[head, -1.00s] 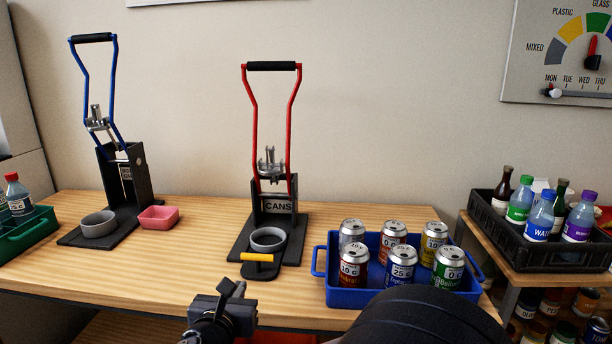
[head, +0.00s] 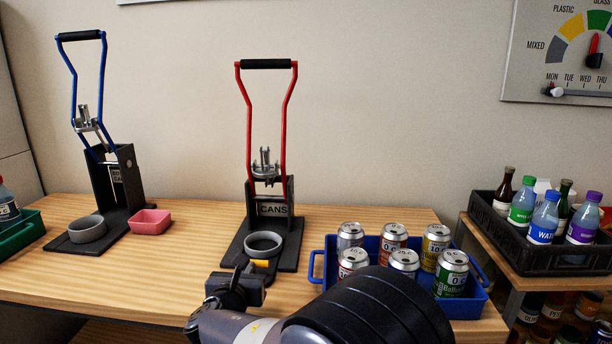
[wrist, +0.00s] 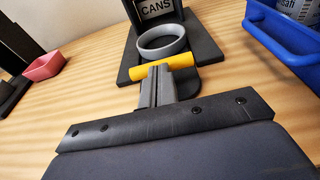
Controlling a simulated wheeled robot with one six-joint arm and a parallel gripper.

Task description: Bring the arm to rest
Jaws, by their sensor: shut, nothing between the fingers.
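My arm reaches in from the bottom of the head view, and my gripper (head: 238,280) is over the table's front part, before the red-handled can press (head: 267,180). In the wrist view my gripper (wrist: 160,75) has its two grey fingers together with nothing between them. The fingertips appear right by the yellow bar (wrist: 162,68) at the front of the press base. I cannot tell whether they touch it. The press's grey ring (head: 263,243) looks empty, and its red handle stands raised.
A blue tray of cans (head: 318,268) stands to the right, close to my arm. A blue-handled press (head: 108,180) and a pink bowl (head: 150,221) stand left. A black crate of bottles (head: 508,237) sits on a side shelf. The wooden table (head: 180,260) is bare left of my gripper.

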